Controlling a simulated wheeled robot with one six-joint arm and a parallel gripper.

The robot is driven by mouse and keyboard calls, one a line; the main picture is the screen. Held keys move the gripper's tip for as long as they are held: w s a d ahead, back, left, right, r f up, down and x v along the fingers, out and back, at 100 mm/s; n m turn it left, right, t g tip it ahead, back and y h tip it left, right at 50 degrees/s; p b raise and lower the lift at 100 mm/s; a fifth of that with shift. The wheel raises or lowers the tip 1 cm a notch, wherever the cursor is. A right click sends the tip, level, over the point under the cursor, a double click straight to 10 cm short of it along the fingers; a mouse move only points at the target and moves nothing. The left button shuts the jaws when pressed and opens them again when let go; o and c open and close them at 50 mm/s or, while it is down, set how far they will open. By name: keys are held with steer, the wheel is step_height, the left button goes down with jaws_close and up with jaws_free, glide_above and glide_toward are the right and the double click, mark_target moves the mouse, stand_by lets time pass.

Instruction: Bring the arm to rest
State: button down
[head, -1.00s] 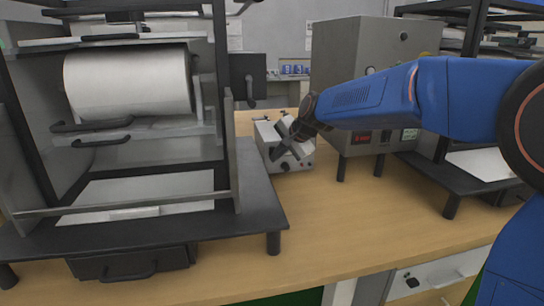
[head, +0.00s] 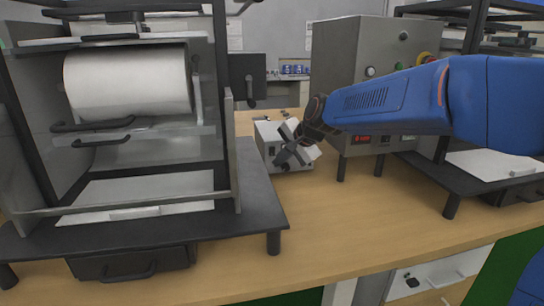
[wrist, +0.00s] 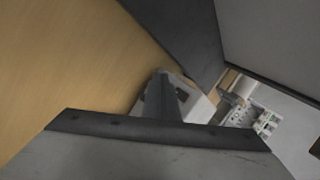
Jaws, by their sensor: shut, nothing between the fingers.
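My blue arm (head: 400,100) reaches in from the right in the head view, with my gripper (head: 288,152) at its left end. The gripper is shut and empty. In the head view it overlaps a small grey-white box device (head: 265,135) on the bench; I cannot tell whether they touch. In the wrist view the shut fingers (wrist: 166,88) point away over the bench, and a pale block shows partly hidden behind them.
A black-framed machine with a white roller (head: 128,82) stands at the left on the wooden bench (head: 350,225). A tall grey control cabinet (head: 345,60) stands behind my arm. Another dark frame (head: 470,180) stands at the right. The bench front between them is clear.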

steer(key=shift+s+d, duration=0.1)
steer(key=shift+s, duration=0.3)
steer(key=s+d+f+n+h, duration=0.1)
steer(key=s+d+n, duration=0.1)
steer(key=s+d, duration=0.6)
steer(key=s+d+f+n+h, duration=0.1)
steer(key=s+d+f+n, duration=0.1)
steer(key=s+d, duration=0.6)
steer(key=s+d+f+n+h, duration=0.1)
steer(key=s+d+h, duration=0.1)
steer(key=s+d, duration=0.7)
steer(key=shift+s+f+n+g, duration=0.25)
steer(key=shift+s+n+g, duration=0.15)
steer(key=shift+s, duration=0.3)
steer(key=s+d+f+n+h, duration=0.1)
steer(key=s+d+f, duration=0.2)
steer(key=s, duration=0.2)
steer(key=s+d+f+n, duration=0.1)
steer(key=s+d+f, duration=0.2)
steer(key=s, duration=0.3)
steer(key=shift+s+d+g+h, duration=0.2)
steer(key=shift+s+g+h, duration=0.1)
steer(key=shift+g+h, duration=0.1)
